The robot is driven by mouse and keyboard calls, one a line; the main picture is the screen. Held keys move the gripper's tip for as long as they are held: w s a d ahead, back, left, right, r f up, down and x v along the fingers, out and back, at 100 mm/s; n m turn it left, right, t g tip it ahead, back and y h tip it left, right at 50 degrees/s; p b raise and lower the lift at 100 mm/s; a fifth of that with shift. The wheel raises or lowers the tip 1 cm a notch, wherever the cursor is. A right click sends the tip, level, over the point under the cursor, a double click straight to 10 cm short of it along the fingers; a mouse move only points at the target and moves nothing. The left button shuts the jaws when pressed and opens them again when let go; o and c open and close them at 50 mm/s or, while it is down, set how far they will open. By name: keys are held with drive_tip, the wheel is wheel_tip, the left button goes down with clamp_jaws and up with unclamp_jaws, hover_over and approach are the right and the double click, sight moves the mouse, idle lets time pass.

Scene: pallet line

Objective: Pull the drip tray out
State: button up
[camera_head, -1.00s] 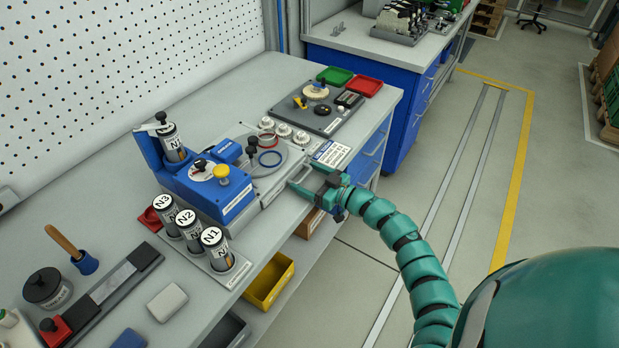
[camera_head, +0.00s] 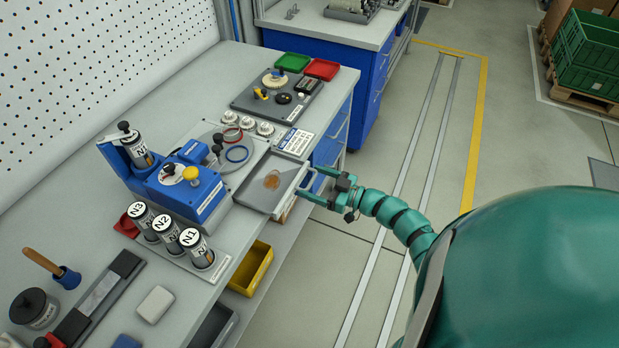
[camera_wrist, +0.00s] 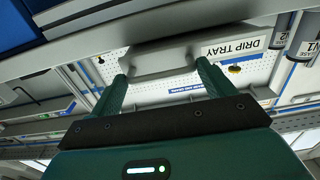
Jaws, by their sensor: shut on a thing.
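The drip tray (camera_head: 262,188) is a shallow grey tray with an orange-brown stain on its floor. It sticks out of the front of the blue machine (camera_head: 187,190), past the bench edge. In the wrist view its front carries a "DRIP TRAY" label (camera_wrist: 230,48) and a grey handle (camera_wrist: 158,60). My gripper (camera_head: 308,188) is shut on that handle, one finger at each end of it in the wrist view. Whether the tray's back end is still inside the machine is hidden.
Canisters N1 (camera_head: 197,248), N2 and N3 stand left of the tray. A yellow bin (camera_head: 250,268) sits below the bench edge. A black plate with parts (camera_head: 278,95) and a lettered card (camera_head: 294,141) lie beyond the tray.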

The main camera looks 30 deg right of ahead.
drive_tip(key=shift+d+r, duration=0.1)
drive_tip(key=shift+d, duration=0.05)
drive_tip(key=o, duration=1.1)
drive_tip(key=b+v, duration=0.2)
drive_tip(key=v, duration=1.5)
drive_tip(key=shift+b, duration=0.3)
drive_tip(key=shift+s+d, duration=0.1)
drive_tip(key=shift+d, duration=0.05)
